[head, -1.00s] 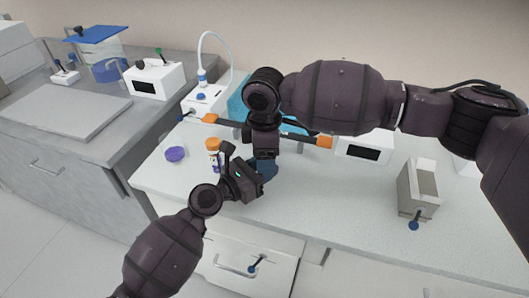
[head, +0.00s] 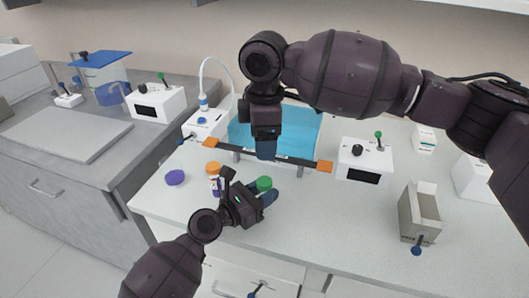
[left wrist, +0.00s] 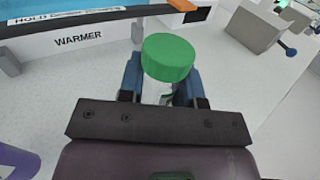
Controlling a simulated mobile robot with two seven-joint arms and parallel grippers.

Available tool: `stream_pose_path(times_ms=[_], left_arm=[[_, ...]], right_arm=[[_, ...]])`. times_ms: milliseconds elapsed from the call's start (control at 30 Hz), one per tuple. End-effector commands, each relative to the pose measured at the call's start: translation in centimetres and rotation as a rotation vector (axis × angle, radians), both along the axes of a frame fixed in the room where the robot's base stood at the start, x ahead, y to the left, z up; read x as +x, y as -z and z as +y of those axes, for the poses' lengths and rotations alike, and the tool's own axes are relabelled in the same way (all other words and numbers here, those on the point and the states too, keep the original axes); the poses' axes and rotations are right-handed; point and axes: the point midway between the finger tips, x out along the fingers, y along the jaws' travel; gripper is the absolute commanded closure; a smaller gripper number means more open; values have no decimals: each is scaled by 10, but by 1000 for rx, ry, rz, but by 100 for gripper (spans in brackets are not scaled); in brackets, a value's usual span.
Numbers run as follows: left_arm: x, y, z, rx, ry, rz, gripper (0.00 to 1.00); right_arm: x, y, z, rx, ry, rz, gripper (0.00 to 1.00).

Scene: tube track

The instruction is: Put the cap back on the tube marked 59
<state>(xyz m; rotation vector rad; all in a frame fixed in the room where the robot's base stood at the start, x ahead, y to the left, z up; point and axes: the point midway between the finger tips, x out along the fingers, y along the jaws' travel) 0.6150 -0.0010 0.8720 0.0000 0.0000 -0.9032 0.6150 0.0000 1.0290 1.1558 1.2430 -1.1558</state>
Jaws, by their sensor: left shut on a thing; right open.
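My left gripper (head: 262,197) is shut on a tube with a green cap (head: 264,184). In the left wrist view the green cap (left wrist: 168,57) sits on top of the tube's white body (left wrist: 157,92), between the blue fingers. No number is readable on this tube, and most of its body is hidden. My right gripper (head: 265,148) is open, pointing down above and behind the green cap, apart from it. An orange-capped tube (head: 212,169) stands on the bench left of my left gripper. A purple cap or lid (head: 175,177) lies further left.
A blue warmer (head: 245,135) with an orange-ended front rail (head: 325,166) is behind the grippers. A white device (head: 364,163) with a green knob and a grey box (head: 418,212) stand to the right. The bench between the left gripper and the grey box is clear.

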Motion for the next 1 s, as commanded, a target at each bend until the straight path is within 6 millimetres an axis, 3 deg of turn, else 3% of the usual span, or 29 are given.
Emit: stream_pose_path(times_ms=[400, 433, 600, 1000], left_arm=[[0, 0, 0, 0, 0, 0, 100], [0, 0, 0, 0, 0, 0, 65], [0, 0, 0, 0, 0, 0, 39], [-4, 1, 6, 1, -1, 1, 38]], right_arm=[[0, -8, 0, -1, 0, 0, 34], [0, -8, 0, -1, 0, 0, 34], [0, -7, 0, -1, 0, 0, 34], [0, -9, 0, -1, 0, -2, 34]])
